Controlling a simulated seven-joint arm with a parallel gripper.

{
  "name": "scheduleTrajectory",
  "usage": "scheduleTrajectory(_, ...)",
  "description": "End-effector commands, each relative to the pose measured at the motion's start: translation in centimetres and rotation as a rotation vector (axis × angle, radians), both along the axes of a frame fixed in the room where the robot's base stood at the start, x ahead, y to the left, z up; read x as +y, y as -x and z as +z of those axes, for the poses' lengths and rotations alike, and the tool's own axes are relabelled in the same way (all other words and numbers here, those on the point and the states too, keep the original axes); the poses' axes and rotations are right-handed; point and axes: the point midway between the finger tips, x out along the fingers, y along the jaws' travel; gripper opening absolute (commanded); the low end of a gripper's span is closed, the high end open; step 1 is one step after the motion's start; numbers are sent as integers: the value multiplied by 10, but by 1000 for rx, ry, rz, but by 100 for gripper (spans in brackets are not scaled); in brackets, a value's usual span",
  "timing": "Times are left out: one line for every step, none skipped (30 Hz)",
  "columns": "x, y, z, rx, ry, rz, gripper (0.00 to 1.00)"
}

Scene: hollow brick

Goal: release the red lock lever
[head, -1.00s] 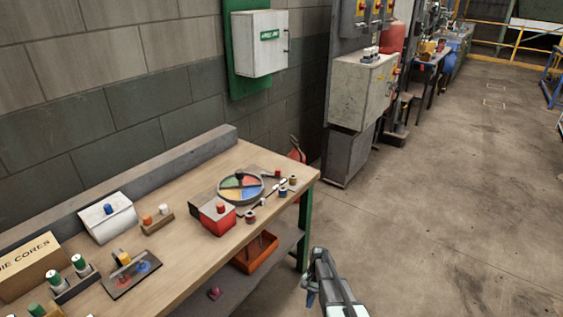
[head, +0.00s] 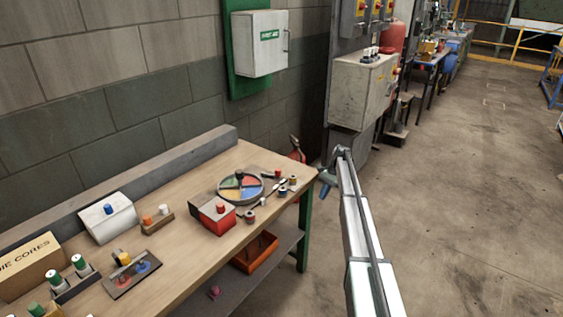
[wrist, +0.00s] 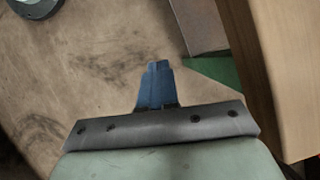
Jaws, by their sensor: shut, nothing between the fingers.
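No part clearly reads as a red lock lever. None of the red pieces shows in the wrist view.
The bench's wooden edge (wrist: 288,70) runs down the right of the wrist view. An orange bin (head: 256,252) sits on the lower shelf. A grey cabinet (head: 362,90) stands behind my arm. Open floor (head: 480,200) lies to the right.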

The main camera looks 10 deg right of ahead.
Motion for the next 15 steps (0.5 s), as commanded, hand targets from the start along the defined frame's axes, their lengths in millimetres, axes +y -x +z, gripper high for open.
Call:
scheduleTrajectory(-9, -18, 16, -4, 0, -17, 0)
scheduleTrajectory(-13, -24, 24, -4, -2, -25, 0)
scheduleTrajectory(-18, -32, 35, -4, -3, -36, 0)
scheduleTrajectory(-21, -36, 42, -4, -4, -43, 0)
scheduleTrajectory(-24, -42, 49, -5, -5, -51, 0)
scheduleTrajectory(-27, -48, 59, -6, -7, -59, 0)
scheduleTrajectory(-30, -53, 66, -7, -8, -67, 0)
scheduleTrajectory(-33, -57, 73, -7, -9, -72, 0)
scheduleTrajectory(-36, -62, 81, -7, -10, -80, 0)
scheduleTrajectory(-39, -67, 88, -7, -10, -85, 0)
scheduleTrajectory(-38, -71, 94, -8, -9, -83, 0)
scheduleTrajectory(-25, -75, 99, -12, -5, -46, 0)
scheduleTrajectory(-19, -79, 103, -15, -1, -23, 0)
scheduleTrajectory(-12, -83, 107, -17, 4, 0, 0)
scheduleTrajectory(-4, -88, 114, -20, 8, 30, 0)
